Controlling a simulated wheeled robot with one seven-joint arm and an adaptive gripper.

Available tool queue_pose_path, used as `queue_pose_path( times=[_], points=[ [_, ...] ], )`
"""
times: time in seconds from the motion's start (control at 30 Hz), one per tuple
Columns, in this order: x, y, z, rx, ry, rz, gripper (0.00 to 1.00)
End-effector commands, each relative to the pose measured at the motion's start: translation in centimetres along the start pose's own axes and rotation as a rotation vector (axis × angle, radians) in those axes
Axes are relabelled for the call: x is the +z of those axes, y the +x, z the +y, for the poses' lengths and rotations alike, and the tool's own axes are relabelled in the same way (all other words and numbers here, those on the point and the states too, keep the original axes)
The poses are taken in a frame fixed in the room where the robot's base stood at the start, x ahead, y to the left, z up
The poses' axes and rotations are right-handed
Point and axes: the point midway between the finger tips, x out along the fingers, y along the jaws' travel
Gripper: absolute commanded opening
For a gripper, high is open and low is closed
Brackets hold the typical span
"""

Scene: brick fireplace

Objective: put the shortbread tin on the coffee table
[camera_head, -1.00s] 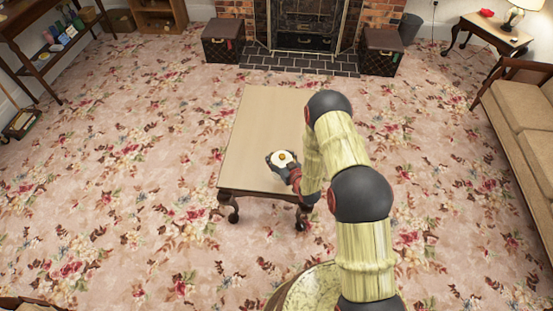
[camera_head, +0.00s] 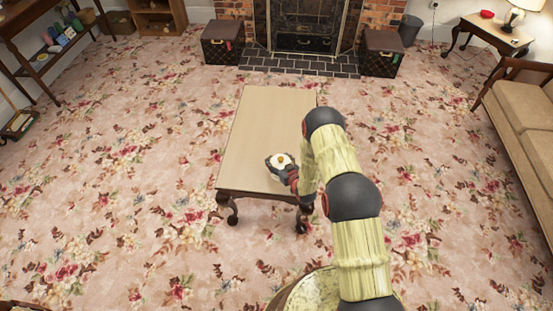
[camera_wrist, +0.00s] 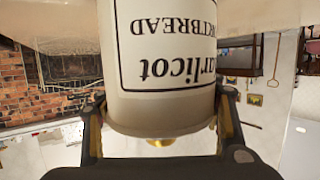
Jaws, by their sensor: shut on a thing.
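The shortbread tin (camera_head: 281,160) is a small pale cylinder with a gold knob on its lid, seen from above in the head view. It is over the near part of the coffee table (camera_head: 263,120), a light wooden top on dark curved legs. In the wrist view the cream tin (camera_wrist: 165,55) fills the middle, its black "SHORTBREAD" lettering upside down and its gold knob at the bottom. My gripper (camera_head: 279,165) is shut on the tin, one finger on each side. The tin's base is out of the wrist view, so I cannot tell if it touches the tabletop.
The rest of the tabletop is bare. Two dark trunks (camera_head: 222,44) (camera_head: 381,53) flank the brick fireplace hearth (camera_head: 300,62). A sofa (camera_head: 525,125) and a side table (camera_head: 490,35) with a lamp stand at the right. A dark shelf unit (camera_head: 45,50) stands at the left. Patterned carpet surrounds the table.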

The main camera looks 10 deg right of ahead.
Motion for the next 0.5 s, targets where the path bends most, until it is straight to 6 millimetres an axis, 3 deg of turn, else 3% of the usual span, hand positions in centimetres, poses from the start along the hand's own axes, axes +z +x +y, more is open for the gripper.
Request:
queue_pose_path(
  times=[0.17,0.2,0.5],
  points=[
    [0.39,0.12,0.0,0.0,0.0,0.0,0.18],
    [0.32,0.07,-0.01,0.0,0.0,-0.001,0.61],
    [0.27,0.06,-0.01,0.0,0.0,0.0,0.78]
  ],
)
